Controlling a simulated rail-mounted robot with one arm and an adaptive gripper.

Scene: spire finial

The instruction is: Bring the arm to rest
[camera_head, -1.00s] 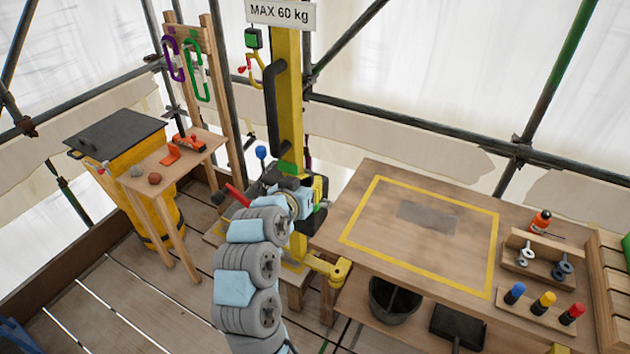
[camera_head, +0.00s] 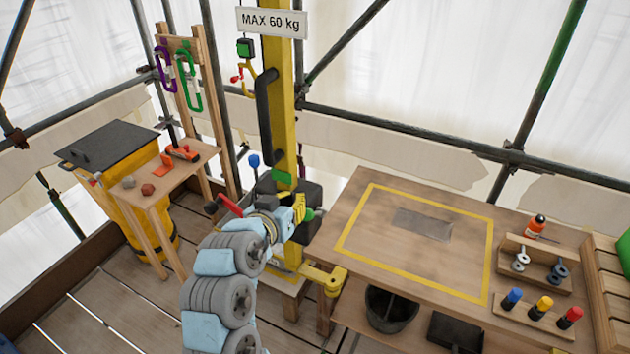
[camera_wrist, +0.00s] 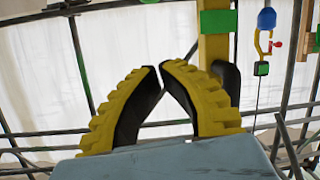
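My gripper (camera_head: 303,210) is beside the lower part of the yellow hoist post (camera_head: 284,100), left of the workbench. In the wrist view its two yellow, black-padded fingers (camera_wrist: 160,68) lean together with their tips meeting or nearly so, and nothing shows between them. My blue-and-grey arm runs from the bottom of the head view up to the gripper. The head view does not show clearly whether the gripper touches the hoist parts behind it.
The workbench (camera_head: 370,243) has a yellow-outlined area with a grey patch, bare of objects. Coloured-top pegs (camera_head: 541,306) stand at its right. A black bucket (camera_head: 391,308) is below. A small side table (camera_head: 160,187) and yellow bin (camera_head: 131,225) stand left. A hoist hook (camera_head: 247,78) hangs by the post.

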